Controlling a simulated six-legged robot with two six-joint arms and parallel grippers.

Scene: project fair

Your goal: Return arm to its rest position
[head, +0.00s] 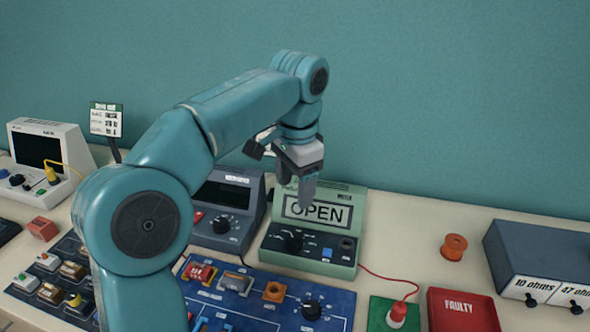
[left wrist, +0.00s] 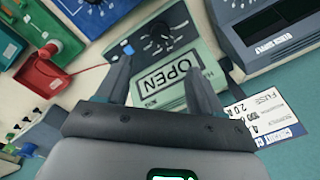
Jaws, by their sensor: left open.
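My left arm comes in from the left in the head view and reaches over the bench. Its gripper (head: 306,190) points down in front of the green meter (head: 310,240), whose display reads OPEN. In the left wrist view the two fingers (left wrist: 160,85) are spread apart with nothing held between them. The green meter (left wrist: 150,45) shows beyond and between the fingers. I cannot tell from these views whether a finger touches the meter. My right gripper is in neither view.
A grey meter (head: 225,205) stands left of the green one. A blue board (head: 330,302) lies in front. At right are an orange spool (head: 454,246), a red FAULTY tray (head: 462,312) and a grey drawer box (head: 540,255). A red lead runs from the green meter to a red plug (head: 397,312).

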